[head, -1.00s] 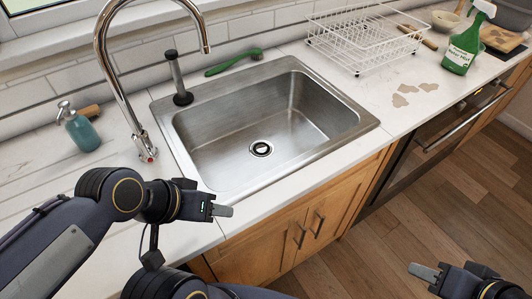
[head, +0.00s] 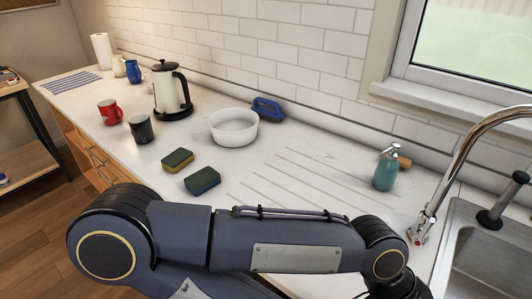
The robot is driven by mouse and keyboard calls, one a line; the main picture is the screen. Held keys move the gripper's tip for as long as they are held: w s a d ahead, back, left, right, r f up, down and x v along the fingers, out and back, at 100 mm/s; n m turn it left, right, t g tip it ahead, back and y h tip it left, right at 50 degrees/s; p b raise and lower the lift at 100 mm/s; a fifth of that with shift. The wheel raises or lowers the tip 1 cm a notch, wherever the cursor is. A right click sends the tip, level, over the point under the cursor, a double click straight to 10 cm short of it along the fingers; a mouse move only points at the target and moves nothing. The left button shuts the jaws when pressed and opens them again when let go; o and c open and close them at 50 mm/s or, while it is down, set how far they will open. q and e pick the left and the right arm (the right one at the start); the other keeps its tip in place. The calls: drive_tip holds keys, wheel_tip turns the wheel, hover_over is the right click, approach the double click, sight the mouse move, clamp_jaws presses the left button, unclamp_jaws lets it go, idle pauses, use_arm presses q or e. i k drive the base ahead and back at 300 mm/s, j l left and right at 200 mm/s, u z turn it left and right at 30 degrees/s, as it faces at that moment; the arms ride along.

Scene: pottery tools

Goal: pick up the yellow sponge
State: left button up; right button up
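The yellow sponge (head: 177,160) lies flat on the white counter in the head view, left of centre, with a dark green top and a yellow side. A similar sponge with a blue side (head: 202,181) lies just to its right and nearer to me. My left arm stretches across the bottom of the view, in front of both sponges and apart from them. Its wrist is at the lower right, and its fingers are out of the frame. My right gripper is not in view.
Behind the sponges stand a black mug (head: 141,129), a red mug (head: 110,112), a kettle (head: 171,90) and a white bowl (head: 233,127). A teal soap bottle (head: 386,168), faucet (head: 455,165) and sink (head: 478,250) are at right. Grooved counter between is clear.

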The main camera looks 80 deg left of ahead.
sight(175, 162)
drive_tip(key=u, duration=3.55)
drive_tip(key=k+l+z, duration=0.1)
drive_tip(key=z, duration=2.9)
drive_tip(key=u, duration=3.05)
